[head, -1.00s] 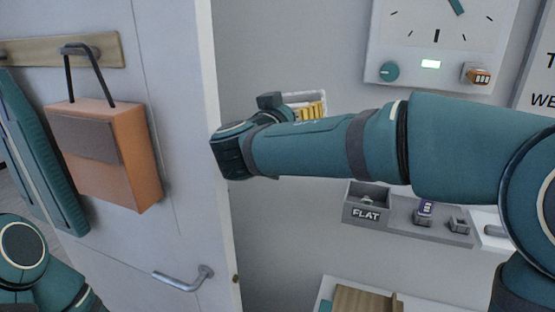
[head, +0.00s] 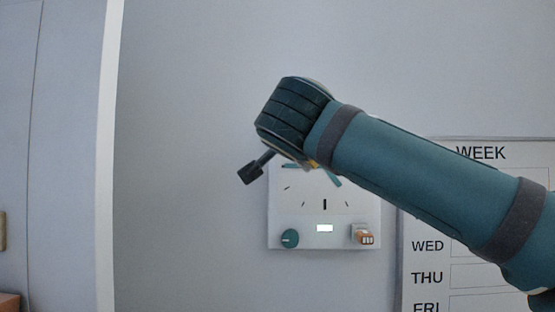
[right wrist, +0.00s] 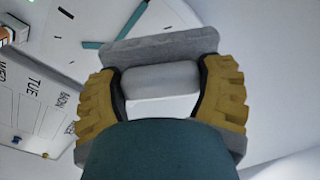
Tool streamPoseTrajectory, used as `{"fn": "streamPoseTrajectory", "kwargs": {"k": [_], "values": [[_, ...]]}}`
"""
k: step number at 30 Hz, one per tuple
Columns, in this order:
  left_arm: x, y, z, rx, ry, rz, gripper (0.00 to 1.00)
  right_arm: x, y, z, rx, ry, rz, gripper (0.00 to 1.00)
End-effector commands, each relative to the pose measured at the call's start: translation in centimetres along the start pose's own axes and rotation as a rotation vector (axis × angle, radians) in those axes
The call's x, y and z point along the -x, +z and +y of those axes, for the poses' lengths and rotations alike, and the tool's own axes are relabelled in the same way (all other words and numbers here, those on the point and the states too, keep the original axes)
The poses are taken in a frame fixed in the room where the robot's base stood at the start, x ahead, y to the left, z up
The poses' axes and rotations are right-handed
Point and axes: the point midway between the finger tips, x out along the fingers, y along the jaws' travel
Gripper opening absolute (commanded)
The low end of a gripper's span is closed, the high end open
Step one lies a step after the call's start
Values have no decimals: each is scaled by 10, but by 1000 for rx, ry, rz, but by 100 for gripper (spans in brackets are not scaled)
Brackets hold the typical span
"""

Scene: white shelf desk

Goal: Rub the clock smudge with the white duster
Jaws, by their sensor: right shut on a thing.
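The white wall clock (head: 300,210) hangs in the middle of the head view. My right forearm and wrist cover its upper part. Its face (right wrist: 75,22) fills the upper left of the right wrist view, with black ticks and teal hands. My right gripper (right wrist: 160,62) has yellow ribbed fingers shut on the white duster (right wrist: 160,82), which has a grey pad at its far end. The duster is in front of the clock, but I cannot tell if it touches. In the head view the duster is hidden behind my wrist. I cannot make out a smudge. My left gripper is out of view.
A week planner board (head: 424,272) hangs to the right. The wall left of the clock is bare, up to a white door edge (head: 108,150).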

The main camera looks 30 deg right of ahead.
Motion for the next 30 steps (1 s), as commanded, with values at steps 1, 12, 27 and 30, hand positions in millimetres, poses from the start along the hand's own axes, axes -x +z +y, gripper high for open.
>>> {"fn": "streamPoseTrajectory", "kwargs": {"k": [1,12,27,30], "values": [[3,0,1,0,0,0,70,-3,-1,0,1,1,0,44],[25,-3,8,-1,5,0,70,-38,-2,-2,5,3,1,44],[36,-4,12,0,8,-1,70,-58,0,0,2,2,1,44],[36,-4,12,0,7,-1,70,-58,0,0,2,2,1,44]]}}
